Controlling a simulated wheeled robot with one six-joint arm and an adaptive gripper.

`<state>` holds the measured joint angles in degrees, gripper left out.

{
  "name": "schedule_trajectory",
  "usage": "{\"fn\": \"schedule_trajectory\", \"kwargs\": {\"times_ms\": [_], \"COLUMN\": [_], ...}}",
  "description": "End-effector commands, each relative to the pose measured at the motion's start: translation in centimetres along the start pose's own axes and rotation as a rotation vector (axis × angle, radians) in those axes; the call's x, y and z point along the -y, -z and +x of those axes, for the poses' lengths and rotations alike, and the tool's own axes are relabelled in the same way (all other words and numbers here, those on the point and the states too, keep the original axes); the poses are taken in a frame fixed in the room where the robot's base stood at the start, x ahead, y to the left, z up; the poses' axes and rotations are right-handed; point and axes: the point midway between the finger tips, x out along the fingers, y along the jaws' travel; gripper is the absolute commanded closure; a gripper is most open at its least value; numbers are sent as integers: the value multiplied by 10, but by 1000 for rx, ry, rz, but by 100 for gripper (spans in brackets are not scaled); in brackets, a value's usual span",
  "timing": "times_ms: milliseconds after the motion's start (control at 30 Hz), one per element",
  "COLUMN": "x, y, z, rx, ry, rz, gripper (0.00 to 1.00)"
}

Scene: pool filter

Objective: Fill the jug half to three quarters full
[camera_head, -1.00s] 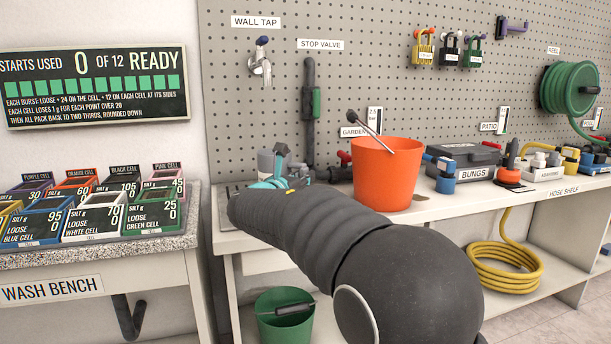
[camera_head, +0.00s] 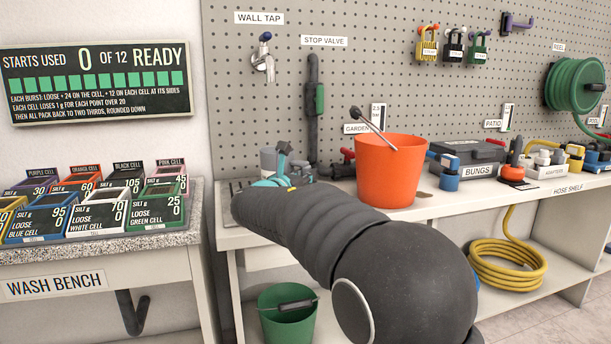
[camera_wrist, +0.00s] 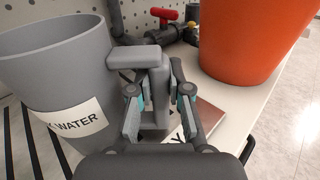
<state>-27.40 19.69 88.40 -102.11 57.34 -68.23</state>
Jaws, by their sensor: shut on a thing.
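The grey jug (camera_wrist: 55,70) stands at the left in the wrist view, with a white label on which "WATER" can be read. Its handle (camera_wrist: 152,60) points towards my gripper (camera_wrist: 161,103), whose two fingers are shut on it. In the head view only part of the jug (camera_head: 268,160) shows beside my gripper (camera_head: 284,170), behind my arm. The jug looks upright. The wall tap (camera_head: 263,60) is on the pegboard above the jug.
An orange bucket (camera_head: 390,172) with a long tool in it stands close to the right of the jug on the hose shelf (camera_head: 440,205). The wash bench (camera_head: 100,250) is at left.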

Motion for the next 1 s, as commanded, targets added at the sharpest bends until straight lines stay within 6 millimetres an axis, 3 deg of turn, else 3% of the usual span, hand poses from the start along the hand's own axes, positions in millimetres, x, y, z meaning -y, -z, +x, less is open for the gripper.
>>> {"fn": "schedule_trajectory", "kwargs": {"times_ms": [267,300,400,767,1000], "x": [0,0,0,0,-1], "y": [5,4,4,5,4], "z": [0,0,0,-4,-40], "rx": [0,1,0,0,0], "ry": [0,0,0,-1,-3], "rz": [0,0,0,-1,0], "gripper": [100,73,53,53,53]}}
